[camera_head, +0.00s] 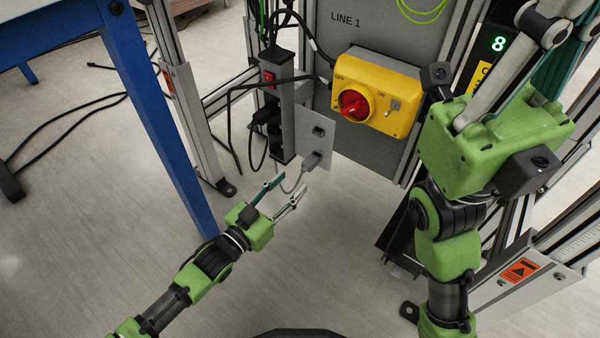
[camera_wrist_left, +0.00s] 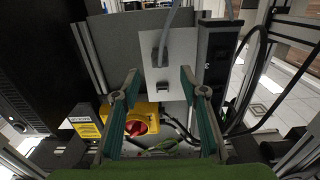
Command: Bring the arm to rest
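My left gripper (camera_head: 291,189) is in the lower middle of the head view, in front of and below a light socket plate (camera_head: 303,141). Its two fingers stand apart with nothing between them; the left wrist view shows the same open fingers (camera_wrist_left: 160,84). A grey plug (camera_head: 311,160) sits at the plate's lower socket, apart from the fingers, and also shows in the left wrist view (camera_wrist_left: 159,57). Its thin grey cable hangs down behind the fingers. My right gripper (camera_head: 545,45) is large at the right and points up; its fingertips are partly cut off or hidden.
A yellow switch box (camera_head: 399,93) with a red knob (camera_head: 354,105) is on the LINE 1 cabinet (camera_head: 345,45). A black power strip (camera_head: 282,100) with cables stands left of the plate. A blue table leg (camera_head: 150,110) is at the left. The floor around the left arm is clear.

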